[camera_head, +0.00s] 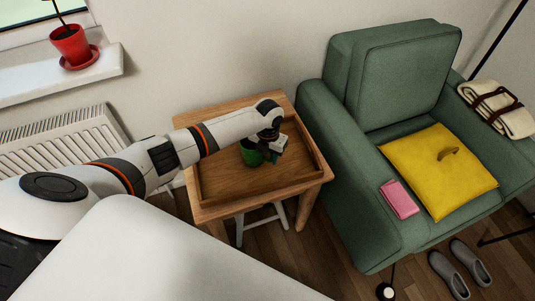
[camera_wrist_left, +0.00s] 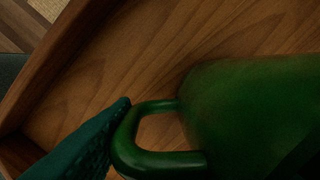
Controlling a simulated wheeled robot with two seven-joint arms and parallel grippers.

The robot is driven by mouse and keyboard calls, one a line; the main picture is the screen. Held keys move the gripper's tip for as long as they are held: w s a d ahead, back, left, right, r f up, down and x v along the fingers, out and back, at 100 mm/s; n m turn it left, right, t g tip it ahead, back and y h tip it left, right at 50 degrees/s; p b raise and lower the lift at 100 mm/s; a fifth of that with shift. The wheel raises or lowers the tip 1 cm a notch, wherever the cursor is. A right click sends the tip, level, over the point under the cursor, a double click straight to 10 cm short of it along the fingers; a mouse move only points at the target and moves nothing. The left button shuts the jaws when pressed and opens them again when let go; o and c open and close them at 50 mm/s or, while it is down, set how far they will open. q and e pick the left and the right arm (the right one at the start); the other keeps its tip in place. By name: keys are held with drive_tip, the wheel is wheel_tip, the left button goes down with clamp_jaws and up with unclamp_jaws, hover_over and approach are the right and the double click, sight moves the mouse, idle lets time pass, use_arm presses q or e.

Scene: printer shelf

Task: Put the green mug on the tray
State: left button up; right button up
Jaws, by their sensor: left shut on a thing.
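The green mug (camera_head: 250,153) is over the floor of the wooden tray (camera_head: 318,155), inside its rim in the head view. I cannot tell whether its base touches the tray. My left gripper (camera_head: 274,152) is at the mug's right side and shut on it. In the left wrist view the mug (camera_wrist_left: 245,110) fills the right side, with its handle towards a teal finger (camera_wrist_left: 90,142). The tray's raised wall (camera_wrist_left: 50,65) shows at the left there. My arm covers part of the mug and tray. My right gripper is not in view.
The tray is on a small wooden table (camera_head: 203,216). A green armchair (camera_head: 345,180) stands close to its right, with a yellow cushion (camera_head: 425,165) and pink item (camera_head: 399,199). A radiator (camera_head: 60,140) and a sill with a red pot (camera_head: 72,48) are left.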

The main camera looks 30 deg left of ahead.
use_arm(q)
drive_tip(key=o, duration=1.3)
wheel_tip(320, 180, up, 12)
drive_tip(key=shift+r+p, duration=0.1)
drive_tip(key=shift+p, duration=0.55)
drive_tip(key=shift+d, duration=0.1)
